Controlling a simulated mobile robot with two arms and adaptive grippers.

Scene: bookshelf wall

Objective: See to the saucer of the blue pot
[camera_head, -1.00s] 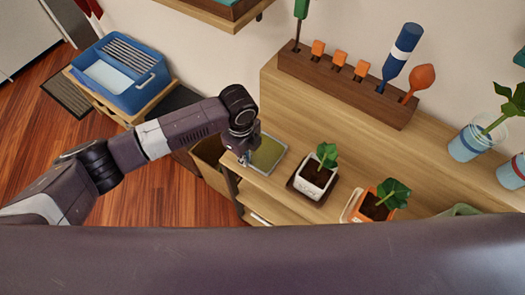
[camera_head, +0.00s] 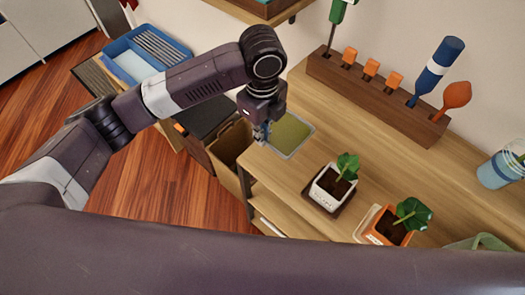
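No blue pot shows in this view. A white pot with a small plant (camera_head: 326,196) stands on a dark brown saucer (camera_head: 342,211) on the wooden shelf top. An orange pot with a plant (camera_head: 387,232) stands right of it on a pale saucer (camera_head: 362,220). My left gripper (camera_head: 261,138) points down at the left edge of a flat yellow-green tray with a grey rim (camera_head: 309,128). Its fingers show only small and edge-on; I cannot tell whether they are open or touch the tray. My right gripper is out of view.
A dark wooden rack (camera_head: 335,78) with several coloured-handled tools stands along the wall. A blue-banded glass (camera_head: 497,172) is at the right edge, with a green object (camera_head: 480,242) below it. A blue bin (camera_head: 120,46) stands at back left. Bare shelf lies between tray and rack.

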